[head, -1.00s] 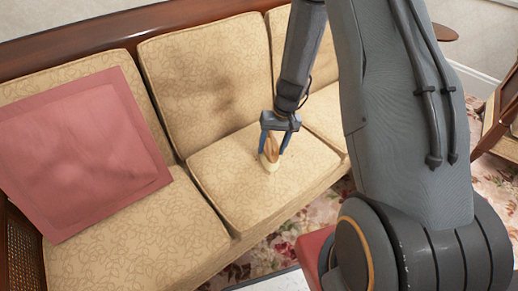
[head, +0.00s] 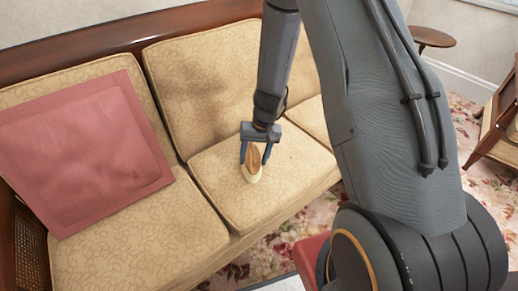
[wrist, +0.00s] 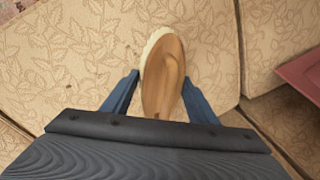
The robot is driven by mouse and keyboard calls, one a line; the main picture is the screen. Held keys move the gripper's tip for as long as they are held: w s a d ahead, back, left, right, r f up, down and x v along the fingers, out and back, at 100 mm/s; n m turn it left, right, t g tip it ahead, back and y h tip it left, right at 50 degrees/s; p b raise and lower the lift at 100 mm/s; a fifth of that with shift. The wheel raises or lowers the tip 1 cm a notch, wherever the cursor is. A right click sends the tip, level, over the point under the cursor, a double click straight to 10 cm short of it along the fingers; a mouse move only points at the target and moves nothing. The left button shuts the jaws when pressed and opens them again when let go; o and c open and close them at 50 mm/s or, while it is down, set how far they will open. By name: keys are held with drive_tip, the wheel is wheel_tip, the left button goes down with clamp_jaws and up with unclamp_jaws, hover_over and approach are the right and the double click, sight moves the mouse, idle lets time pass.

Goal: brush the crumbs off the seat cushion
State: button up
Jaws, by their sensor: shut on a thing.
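The brush (head: 253,163) has a wooden back and pale bristles. My gripper (head: 255,153) is shut on it, with a blue finger on either side, over the middle seat cushion (head: 215,170). In the wrist view the brush (wrist: 163,75) stands out ahead of the fingers, bristles along its left and upper edge. The bristle end is at or just above the cushion; I cannot tell if it touches.
A pink pillow (head: 85,150) leans on the left part of the sofa and shows at the right edge of the wrist view (wrist: 303,75). The sofa backrest (head: 205,85) rises behind. A small round table (head: 432,38) and a wooden chair (head: 495,120) stand at right.

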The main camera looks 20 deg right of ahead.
sight(253, 149)
wheel_tip(253, 149, up, 4)
drive_tip(key=shift+a+r+p, duration=0.1)
drive_tip(key=shift+r+p, duration=0.1)
drive_tip(key=shift+p, duration=1.05)
drive_tip(key=shift+r+p, duration=1.25)
drive_tip(key=shift+r, duration=0.25)
